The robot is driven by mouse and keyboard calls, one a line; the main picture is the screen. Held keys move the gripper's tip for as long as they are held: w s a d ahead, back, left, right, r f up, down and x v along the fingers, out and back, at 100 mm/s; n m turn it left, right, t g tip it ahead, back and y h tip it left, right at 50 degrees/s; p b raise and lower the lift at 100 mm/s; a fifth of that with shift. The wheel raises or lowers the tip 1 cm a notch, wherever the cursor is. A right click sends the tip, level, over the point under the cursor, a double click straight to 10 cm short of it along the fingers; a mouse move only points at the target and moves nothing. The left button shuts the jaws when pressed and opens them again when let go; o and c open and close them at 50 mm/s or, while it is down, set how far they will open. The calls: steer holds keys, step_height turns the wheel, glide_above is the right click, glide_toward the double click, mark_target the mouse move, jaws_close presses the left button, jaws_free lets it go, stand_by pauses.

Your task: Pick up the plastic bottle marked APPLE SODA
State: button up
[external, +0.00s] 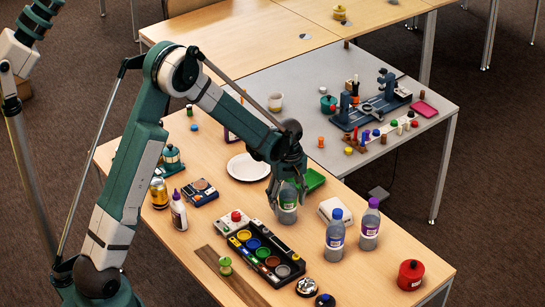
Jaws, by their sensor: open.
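A clear plastic bottle (288,211) with a green label band stands on the wooden table, directly under my gripper (286,191). My gripper points down with its fingers open around or just in front of the bottle's upper part; I cannot tell whether they touch it. The gripper hides the bottle's top. A second bottle (335,240) with a blue cap and a third bottle (369,228) with a purple cap stand upright to the right. The print on all the labels is too small to read, so I cannot tell which is APPLE SODA.
A black paint tray (247,233) lies in front of the gripper. A red canister (410,275) stands at the right front.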

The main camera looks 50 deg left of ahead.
steer(key=c, duration=0.9)
steer(key=shift+r, duration=0.15)
steer(key=shift+r+p, duration=0.8)
steer(key=shift+r, duration=4.05)
